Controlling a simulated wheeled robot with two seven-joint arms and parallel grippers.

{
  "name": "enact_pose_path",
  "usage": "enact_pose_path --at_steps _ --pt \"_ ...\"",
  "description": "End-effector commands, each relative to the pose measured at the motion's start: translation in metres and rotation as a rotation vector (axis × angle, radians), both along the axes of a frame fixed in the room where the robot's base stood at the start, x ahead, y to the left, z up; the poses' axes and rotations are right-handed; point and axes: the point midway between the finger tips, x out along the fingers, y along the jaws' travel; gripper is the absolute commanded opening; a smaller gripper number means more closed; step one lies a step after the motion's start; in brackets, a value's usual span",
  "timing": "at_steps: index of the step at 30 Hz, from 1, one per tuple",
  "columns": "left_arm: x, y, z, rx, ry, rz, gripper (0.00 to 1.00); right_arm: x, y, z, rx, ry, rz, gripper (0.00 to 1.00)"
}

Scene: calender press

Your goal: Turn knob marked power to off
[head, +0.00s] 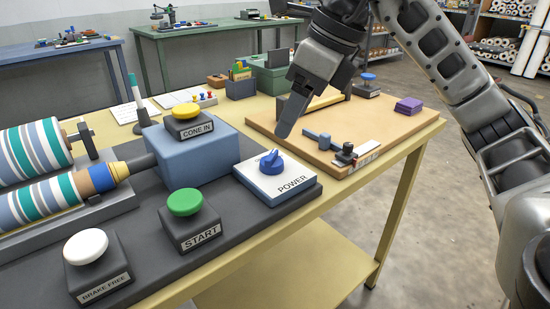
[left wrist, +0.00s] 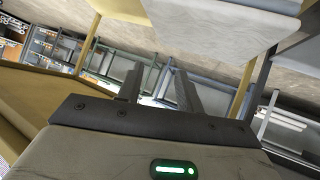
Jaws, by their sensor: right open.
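The blue power knob (head: 271,162) sits on a white-topped plate labelled POWER (head: 290,187), on the right end of the dark machine base. Small markings beside the knob are too small to read surely. My right gripper (head: 283,132) hangs pointing down just above and behind the knob, apart from it. It is open and appears empty; its fingers overlap in the head view. My left gripper is not in the head view. In the left wrist view my left gripper (left wrist: 160,90) shows two fingers set apart with nothing between them.
A green START button (head: 185,202), a white BRAKE FREE button (head: 86,246) and a yellow CONE IN button (head: 186,111) stand left of the knob. Striped rolls (head: 45,205) lie at far left. A wooden board (head: 375,128) with tools and purple blocks (head: 409,106) lies behind right.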

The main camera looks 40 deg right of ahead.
Motion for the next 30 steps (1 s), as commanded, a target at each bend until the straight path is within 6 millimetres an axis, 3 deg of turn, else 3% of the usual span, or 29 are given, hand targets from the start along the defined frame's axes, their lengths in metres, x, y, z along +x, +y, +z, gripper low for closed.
enact_pose_path --at_steps 1,6,12,25,26,30 --pt "0.0 -0.001 -0.008 -0.001 0.008 -0.005 0.36 0.003 0.003 -0.015 -0.001 0.004 0.002 0.59" --pt "0.002 -0.005 -0.022 -0.005 0.033 -0.019 0.36 0.014 0.01 -0.046 0.001 0.004 0.001 0.59" --pt "-0.001 -0.007 -0.035 -0.004 0.064 -0.028 0.36 0.023 0.016 -0.07 0.0 0.002 0.002 0.59" --pt "0.005 -0.009 -0.034 -0.004 0.058 -0.033 0.36 0.027 0.019 -0.078 0.0 0.0 0.001 0.59" --pt "0.005 -0.009 -0.034 -0.004 0.058 -0.033 0.36 0.027 0.019 -0.078 0.0 0.0 0.001 0.53" --pt "0.005 -0.009 -0.034 -0.004 0.059 -0.033 0.36 0.027 0.019 -0.078 0.0 0.0 0.001 0.14"
